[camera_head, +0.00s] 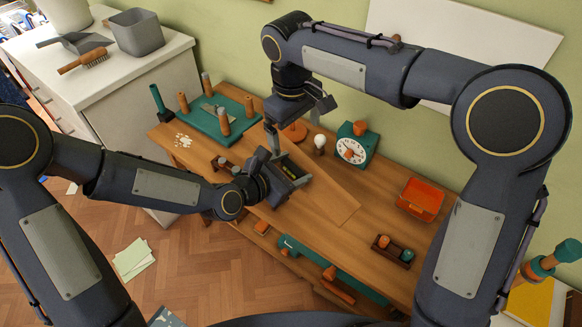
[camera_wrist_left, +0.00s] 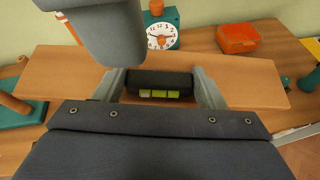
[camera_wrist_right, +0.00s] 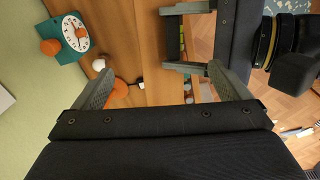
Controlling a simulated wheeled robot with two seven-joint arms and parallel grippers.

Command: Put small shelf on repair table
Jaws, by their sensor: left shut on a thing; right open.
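The small shelf, a plain light-brown board (camera_head: 325,196), lies slanted over the wooden repair table (camera_head: 395,180). In the left wrist view the board (camera_wrist_left: 245,82) spans most of the width. My left gripper (camera_head: 283,178) is shut on the board near its middle; its fingers also show in the left wrist view (camera_wrist_left: 160,95). Whether the board touches the tabletop cannot be told. My right gripper (camera_head: 270,140) is open and empty, just behind my left one. In the right wrist view its fingers (camera_wrist_right: 165,90) stand wide apart, with the board (camera_wrist_right: 155,50) beyond them.
A teal clock (camera_head: 352,150) and a bulb (camera_head: 319,142) stand at the table's back. A teal pegged board (camera_head: 222,118) is at the left, an orange tray (camera_head: 420,198) at the right, and a small wooden holder (camera_head: 394,249) near the front. A white cabinet (camera_head: 110,85) adjoins the left.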

